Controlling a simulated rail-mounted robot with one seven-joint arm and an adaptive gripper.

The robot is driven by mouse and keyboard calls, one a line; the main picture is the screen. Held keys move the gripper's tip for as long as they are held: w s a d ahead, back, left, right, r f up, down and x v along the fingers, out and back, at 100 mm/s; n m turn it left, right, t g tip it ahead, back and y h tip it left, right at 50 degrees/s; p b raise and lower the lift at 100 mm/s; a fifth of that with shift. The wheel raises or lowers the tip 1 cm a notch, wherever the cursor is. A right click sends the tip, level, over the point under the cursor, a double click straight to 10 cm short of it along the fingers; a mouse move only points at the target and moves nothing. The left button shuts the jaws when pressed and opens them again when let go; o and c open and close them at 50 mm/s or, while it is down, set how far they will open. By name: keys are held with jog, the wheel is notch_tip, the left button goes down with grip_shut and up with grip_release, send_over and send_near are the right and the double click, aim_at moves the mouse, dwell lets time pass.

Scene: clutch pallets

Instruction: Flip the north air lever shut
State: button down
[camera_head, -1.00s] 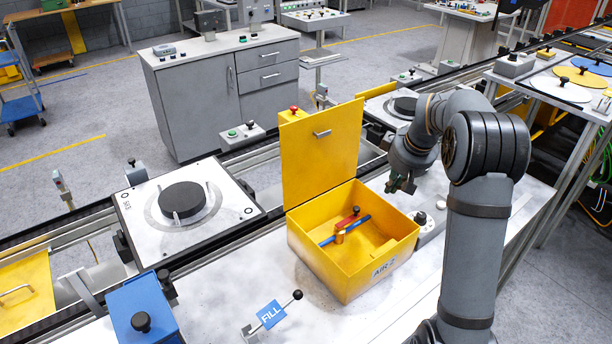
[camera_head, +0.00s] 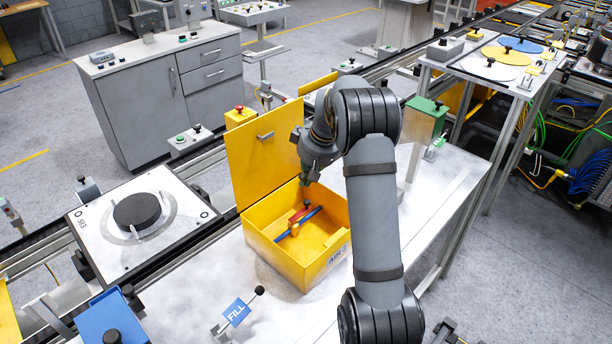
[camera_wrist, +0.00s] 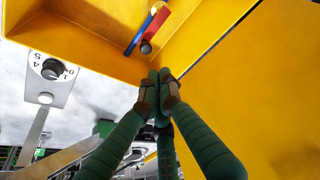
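A yellow box marked AIR (camera_head: 268,258) stands on the light bench with its lid (camera_head: 262,155) raised; the rest of its label is unclear. Inside, a blue pipe (camera_head: 310,214) carries a red lever (camera_head: 298,216) on a brass-coloured fitting. The lever lies at a slight angle to the pipe. In the wrist view the red lever (camera_wrist: 157,25) ends in a dark round knob (camera_wrist: 146,47), beside the blue pipe (camera_wrist: 137,38). My gripper (camera_head: 305,181) is over the box's back part, near the lid. Its green fingers (camera_wrist: 158,82) are together and empty, short of the knob.
The raised lid stands close beside my gripper. A dial panel (camera_wrist: 52,72) with a round button sits outside the box. A FILL lever (camera_head: 259,291) stands in front and a green-topped post (camera_head: 428,115) to the right. The bench right of the box is mostly clear.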

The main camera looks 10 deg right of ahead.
jog(key=p+x, duration=0.1)
jog(key=x, duration=0.6)
jog(key=shift+p, duration=0.4)
